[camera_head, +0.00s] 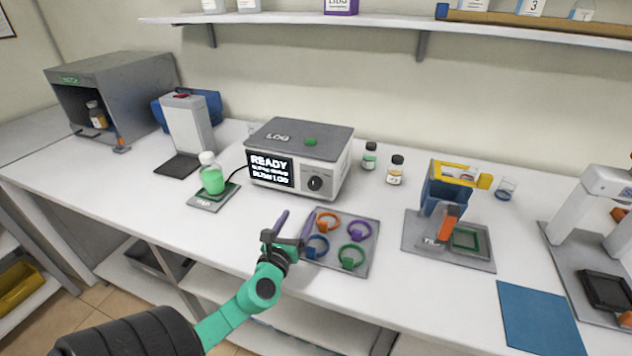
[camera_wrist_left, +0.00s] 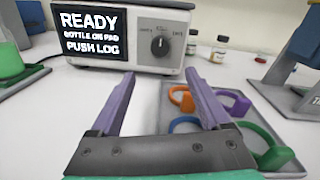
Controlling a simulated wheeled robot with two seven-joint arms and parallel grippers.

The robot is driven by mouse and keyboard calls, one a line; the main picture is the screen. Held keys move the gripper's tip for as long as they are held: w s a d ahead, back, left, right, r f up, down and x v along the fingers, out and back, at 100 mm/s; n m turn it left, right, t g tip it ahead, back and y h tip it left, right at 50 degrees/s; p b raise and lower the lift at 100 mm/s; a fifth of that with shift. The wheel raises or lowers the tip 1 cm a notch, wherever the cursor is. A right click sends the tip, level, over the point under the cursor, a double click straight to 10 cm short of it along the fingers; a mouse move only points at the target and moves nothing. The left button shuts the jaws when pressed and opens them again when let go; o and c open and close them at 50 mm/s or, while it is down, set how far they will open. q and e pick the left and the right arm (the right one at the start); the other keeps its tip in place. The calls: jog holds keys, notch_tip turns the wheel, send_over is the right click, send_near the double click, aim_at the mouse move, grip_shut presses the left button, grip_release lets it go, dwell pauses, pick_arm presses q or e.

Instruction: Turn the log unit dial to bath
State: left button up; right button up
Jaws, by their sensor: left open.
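The log unit (camera_head: 300,155) is a grey and white box in the middle of the bench, with a lit screen (camera_head: 271,170) reading "READY, BOTTLE ON PAD, PUSH LOG". Its black round dial (camera_head: 316,183) is on the front, right of the screen. In the left wrist view the dial (camera_wrist_left: 160,46) has a white mark pointing about straight up, between small labels on either side that are too blurred to read surely. My left gripper (camera_head: 293,226) is open and empty, its purple fingers in front of and below the dial, apart from it. My right gripper is not in view.
A tray (camera_head: 372,262) with several coloured rings lies just right of my left gripper. A bottle of green liquid (camera_head: 212,178) stands on a pad left of the unit. Two small vials (camera_head: 395,170) stand right of it.

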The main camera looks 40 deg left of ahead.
aim_at(313, 185)
pick_arm(q)
jog(key=shift+w+a+r+p, duration=0.25)
jog(key=shift+w+r, duration=0.15)
jog(key=shift+w, duration=0.2)
jog(key=shift+w+a+r+p, duration=0.2)
jog(key=shift+w+r, duration=0.15)
jog(key=shift+w, duration=0.25)
jog(key=x, duration=0.2)
jog(key=shift+w+a+f, duration=0.1)
jog(key=shift+w+a, duration=0.05)
jog(key=shift+w, duration=0.15)
jog(key=x, duration=0.4)
jog(key=f+x, duration=0.1)
jog(key=x, duration=0.1)
jog(key=shift+w+a, duration=0.1)
jog(key=shift+w, duration=0.15)
jog(key=shift+w+a, duration=0.1)
jog(key=shift+w, duration=0.2)
jog(key=shift+r, duration=0.15)
jog(key=c, duration=0.3)
grip_shut()
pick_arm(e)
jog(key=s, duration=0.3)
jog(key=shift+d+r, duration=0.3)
